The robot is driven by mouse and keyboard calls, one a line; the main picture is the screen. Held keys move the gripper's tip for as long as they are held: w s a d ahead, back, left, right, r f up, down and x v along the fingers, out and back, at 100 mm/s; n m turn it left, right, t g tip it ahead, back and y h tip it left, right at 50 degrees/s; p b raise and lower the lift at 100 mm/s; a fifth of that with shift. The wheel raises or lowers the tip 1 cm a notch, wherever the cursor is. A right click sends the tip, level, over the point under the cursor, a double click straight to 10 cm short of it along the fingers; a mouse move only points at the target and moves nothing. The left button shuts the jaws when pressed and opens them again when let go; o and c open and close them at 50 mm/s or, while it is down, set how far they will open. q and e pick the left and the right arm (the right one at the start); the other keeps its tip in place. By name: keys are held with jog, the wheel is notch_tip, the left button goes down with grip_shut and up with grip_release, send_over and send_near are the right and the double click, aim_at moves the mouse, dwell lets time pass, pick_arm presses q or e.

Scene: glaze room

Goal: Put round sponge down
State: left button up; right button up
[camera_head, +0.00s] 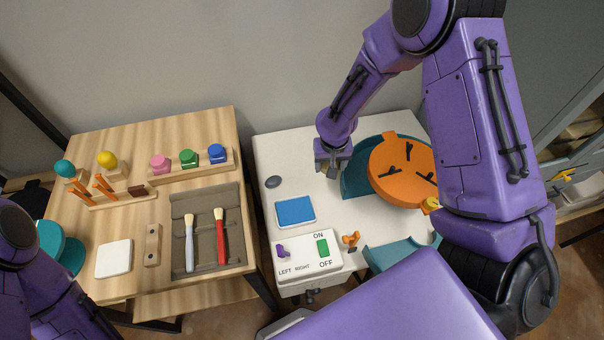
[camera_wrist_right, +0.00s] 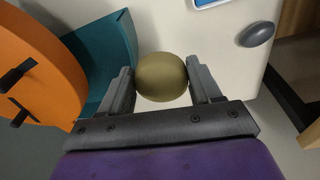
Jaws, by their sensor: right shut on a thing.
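The round sponge (camera_wrist_right: 162,77) is an olive-coloured ball in the right wrist view. My right gripper (camera_wrist_right: 159,70) is shut on it, one finger at each side. In the head view the right gripper (camera_head: 328,170) hangs over the white table (camera_head: 290,150), left of the teal basin (camera_head: 355,178); the sponge cannot be made out there. I cannot tell how far it is above the table top. My left gripper is outside both views; only part of the left arm shows at the lower left.
An orange disc (camera_head: 395,165) stands over the basin. A dark grey oval (camera_head: 272,182), a blue pad (camera_head: 295,210) in a white tray and an ON/OFF control box (camera_head: 308,262) are on the white table. Clear surface lies around the oval. A wooden table (camera_head: 110,215) with brushes stands left.

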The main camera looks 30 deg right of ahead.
jog(key=p, duration=0.2)
send_over(302, 180)
jog(key=s, duration=0.1)
jog(key=f, duration=0.6)
jog(key=shift+d+f, duration=0.2)
jog(key=shift+d, duration=0.05)
jog(key=f, duration=0.4)
jog(key=shift+w+a+f, duration=0.1)
jog(key=shift+w+a, duration=0.25)
jog(key=shift+a, duration=0.05)
jog(key=shift+w+f, duration=0.1)
jog(key=shift+f, duration=0.2)
jog(key=o, duration=1)
jog(key=shift+r, duration=0.2)
jog(key=r, duration=0.4)
jog(key=s+r+b, duration=0.1)
jog(key=r, duration=0.7)
jog(key=shift+s+a, duration=0.2)
jog(key=shift+a, duration=0.2)
